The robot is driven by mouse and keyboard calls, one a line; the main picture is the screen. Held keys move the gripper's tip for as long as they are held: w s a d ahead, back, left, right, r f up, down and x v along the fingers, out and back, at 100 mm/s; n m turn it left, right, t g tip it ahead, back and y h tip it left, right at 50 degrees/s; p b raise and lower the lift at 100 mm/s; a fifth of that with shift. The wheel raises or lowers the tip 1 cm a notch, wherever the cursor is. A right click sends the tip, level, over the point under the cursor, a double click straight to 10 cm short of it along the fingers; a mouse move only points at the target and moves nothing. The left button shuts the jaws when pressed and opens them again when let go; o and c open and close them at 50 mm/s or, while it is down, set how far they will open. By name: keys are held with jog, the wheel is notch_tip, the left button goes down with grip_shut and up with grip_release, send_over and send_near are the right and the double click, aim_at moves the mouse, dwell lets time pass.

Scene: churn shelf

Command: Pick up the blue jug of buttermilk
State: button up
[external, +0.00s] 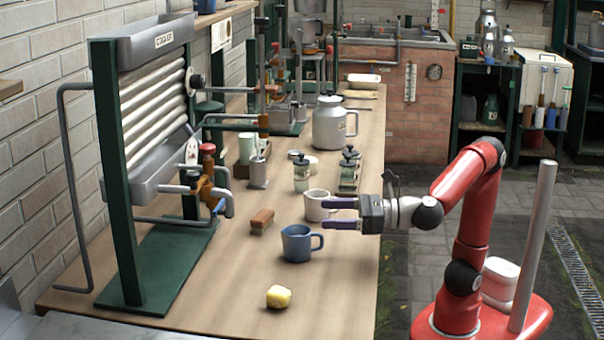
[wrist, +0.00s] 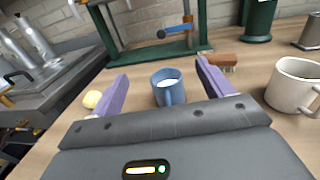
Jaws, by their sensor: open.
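The blue jug (external: 297,244) stands upright on the wooden bench, its handle toward the right in the external view. In the wrist view the blue jug (wrist: 167,88) sits ahead, between the two purple fingers in the picture, with its handle toward me. Something pale shows inside it. My gripper (external: 326,214) is open and empty over the bench's right side. It is apart from the jug, above and to its right in the external view. The open fingers of my gripper (wrist: 160,80) also show in the wrist view.
A white mug (external: 316,205) stands close behind my fingers; in the wrist view it is at right (wrist: 293,86). A brush (external: 262,221) and a yellow lump (external: 278,297) lie near the jug. A green-framed roller cooler (external: 150,150) stands at left. The bench's front right is clear.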

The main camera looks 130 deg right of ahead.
aim_at(311, 236)
notch_tip(311, 236, down, 6)
jog(key=shift+r+b, duration=0.15)
jog(key=shift+b, duration=0.35)
jog(key=shift+w+d+f, duration=0.1)
jog(key=shift+f, duration=0.1)
jog(key=x, duration=0.7)
jog(key=shift+w+r+p, duration=0.1)
jog(key=shift+w+p, duration=0.05)
jog(key=shift+p, duration=0.15)
jog(key=c, duration=1.2)
jog(key=shift+c, duration=0.2)
jog(key=shift+r, duration=0.15)
